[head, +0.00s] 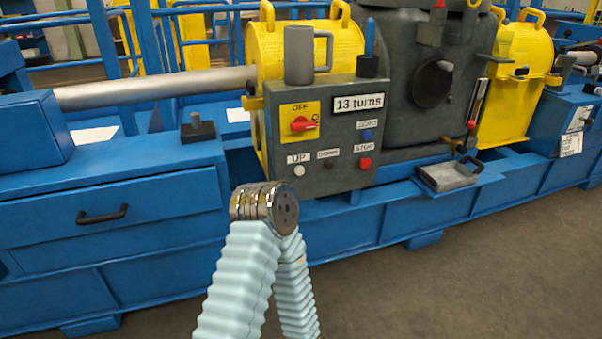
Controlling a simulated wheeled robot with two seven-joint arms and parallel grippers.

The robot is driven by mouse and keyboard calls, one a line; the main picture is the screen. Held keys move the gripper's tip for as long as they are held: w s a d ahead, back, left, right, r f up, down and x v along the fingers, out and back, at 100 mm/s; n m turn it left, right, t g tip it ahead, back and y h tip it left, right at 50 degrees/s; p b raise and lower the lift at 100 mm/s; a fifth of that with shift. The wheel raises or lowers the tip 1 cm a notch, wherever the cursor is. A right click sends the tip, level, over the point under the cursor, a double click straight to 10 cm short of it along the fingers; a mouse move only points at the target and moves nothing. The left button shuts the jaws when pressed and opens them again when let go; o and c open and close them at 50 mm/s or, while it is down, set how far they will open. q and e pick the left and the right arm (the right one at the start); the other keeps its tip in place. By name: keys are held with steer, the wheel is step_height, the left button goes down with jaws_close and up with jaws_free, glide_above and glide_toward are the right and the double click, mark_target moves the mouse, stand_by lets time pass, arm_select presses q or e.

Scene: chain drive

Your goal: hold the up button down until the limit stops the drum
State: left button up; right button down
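The dark grey control box (335,185) stands in the middle of the head view, on the front of the blue machine. The white button under the label UP (299,171) is at its lower left and is uncovered; I cannot tell whether it is pressed. A dark button under a blurred label (328,163) is beside it. The red STOP button (365,163) and a blue button (366,135) are on the right. A red selector (303,125) sits on a yellow plate marked OFF. The sign (359,103) reads 13 turns. Neither gripper shows. I cannot tell which part is the drum.
One of my bent arms stands in front, just below the box. A grey mug (299,56) is on the box top. A blue drawer with a black handle (102,214) is at left. A grey tray (447,177) sits at right. The floor (480,275) at lower right is clear.

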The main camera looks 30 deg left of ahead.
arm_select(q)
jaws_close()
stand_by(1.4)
